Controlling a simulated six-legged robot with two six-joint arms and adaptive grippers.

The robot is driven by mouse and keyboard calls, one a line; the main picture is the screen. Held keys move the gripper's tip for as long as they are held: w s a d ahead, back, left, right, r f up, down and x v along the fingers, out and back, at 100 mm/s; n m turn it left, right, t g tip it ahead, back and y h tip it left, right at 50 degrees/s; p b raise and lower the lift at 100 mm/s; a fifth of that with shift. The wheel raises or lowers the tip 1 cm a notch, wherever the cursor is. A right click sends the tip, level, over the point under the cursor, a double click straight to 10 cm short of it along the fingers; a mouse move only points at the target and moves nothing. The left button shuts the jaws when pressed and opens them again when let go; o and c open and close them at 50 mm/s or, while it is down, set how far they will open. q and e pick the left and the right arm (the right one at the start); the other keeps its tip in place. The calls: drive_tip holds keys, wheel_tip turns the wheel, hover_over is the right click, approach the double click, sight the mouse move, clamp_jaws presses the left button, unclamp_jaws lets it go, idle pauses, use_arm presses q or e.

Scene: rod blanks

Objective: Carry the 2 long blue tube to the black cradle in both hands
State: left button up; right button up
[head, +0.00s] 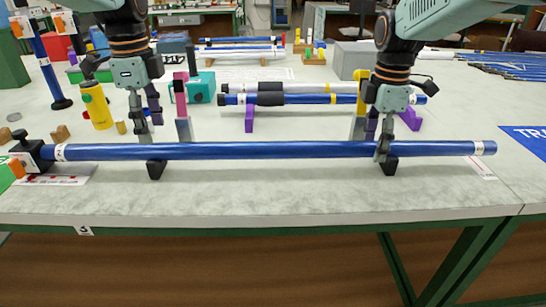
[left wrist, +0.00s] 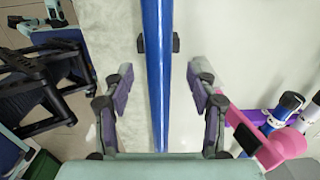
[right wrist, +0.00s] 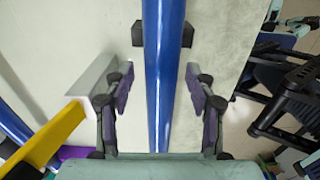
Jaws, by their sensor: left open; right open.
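A long blue tube (head: 270,150) with white bands near its ends lies level along the front of the bench. It lies across the black cradle, whose two blocks show below it: the left block (head: 156,169) and the right block (head: 389,166). My left gripper (head: 148,128) is open at the left block; in the left wrist view the tube (left wrist: 157,70) passes between its fingers, touching neither. My right gripper (head: 379,142) is open at the right block, one finger in front of the tube. In the right wrist view the tube (right wrist: 163,70) runs between the spread fingers.
Behind, another blue tube (head: 310,99) and a white tube lie near purple supports (head: 249,118). A black-and-orange fixture (head: 28,156) is at the front tube's left end. The bench front strip (head: 270,190) is clear.

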use_arm(q)
wheel_tip(320, 180, up, 7)
use_arm(e)
wheel_tip(320, 180, up, 12)
idle(0.6)
